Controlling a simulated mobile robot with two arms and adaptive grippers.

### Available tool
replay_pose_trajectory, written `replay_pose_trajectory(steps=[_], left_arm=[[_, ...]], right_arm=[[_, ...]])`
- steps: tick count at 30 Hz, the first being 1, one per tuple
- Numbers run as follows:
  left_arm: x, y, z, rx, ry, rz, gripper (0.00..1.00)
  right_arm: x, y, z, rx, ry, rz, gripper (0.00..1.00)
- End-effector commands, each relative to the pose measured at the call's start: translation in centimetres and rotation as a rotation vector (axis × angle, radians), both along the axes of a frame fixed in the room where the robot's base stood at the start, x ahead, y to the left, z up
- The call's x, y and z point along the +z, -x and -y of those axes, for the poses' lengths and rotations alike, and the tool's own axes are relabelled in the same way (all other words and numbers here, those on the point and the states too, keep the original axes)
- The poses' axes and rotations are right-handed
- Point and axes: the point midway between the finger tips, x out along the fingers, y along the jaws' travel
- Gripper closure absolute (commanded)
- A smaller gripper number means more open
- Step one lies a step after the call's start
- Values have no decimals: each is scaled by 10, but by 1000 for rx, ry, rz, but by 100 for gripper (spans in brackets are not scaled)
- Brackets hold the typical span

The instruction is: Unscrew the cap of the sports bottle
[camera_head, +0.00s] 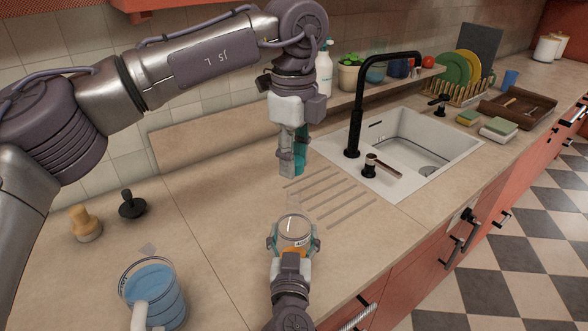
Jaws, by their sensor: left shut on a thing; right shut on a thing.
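My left gripper (291,166) is shut on a teal piece (301,154), which looks like the cap; the fingers hide much of it. It hangs over the counter at the left end of the drainboard grooves. My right gripper (293,243) is shut around a clear container (297,225) with a white and orange label, which looks like the body of the sports bottle. It is low in the picture, near the counter's front edge. The teal piece appears apart from the clear container, with a gap between them in the picture.
A jug of blue liquid (153,292) stands at the lower left. A wooden-handled tool (84,223) and a black-knobbed one (131,205) stand behind it. The sink (432,137) and black faucet (357,105) are to the right.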

Motion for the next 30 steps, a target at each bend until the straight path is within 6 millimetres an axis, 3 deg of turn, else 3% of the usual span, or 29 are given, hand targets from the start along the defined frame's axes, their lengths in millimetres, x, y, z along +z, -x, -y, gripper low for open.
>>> replay_pose_trajectory(steps=[5, 6, 11, 23, 30], left_arm=[[1, 0, 0, 0, -1, -1, 100], [1, 0, 0, 0, -1, -1, 100], [1, 0, 0, 0, -1, -1, 100], [1, 0, 0, 0, -1, -1, 100], [1, 0, 0, 0, -1, -1, 100]], right_arm=[[-1, 0, 0, 0, 1, -1, 100], [-1, 0, 0, 0, 0, -1, 28], [0, 0, 0, 0, 0, -1, 1], [0, 3, 0, 0, 0, -1, 0], [-2, 41, -2, 1, 1, -4, 0]])
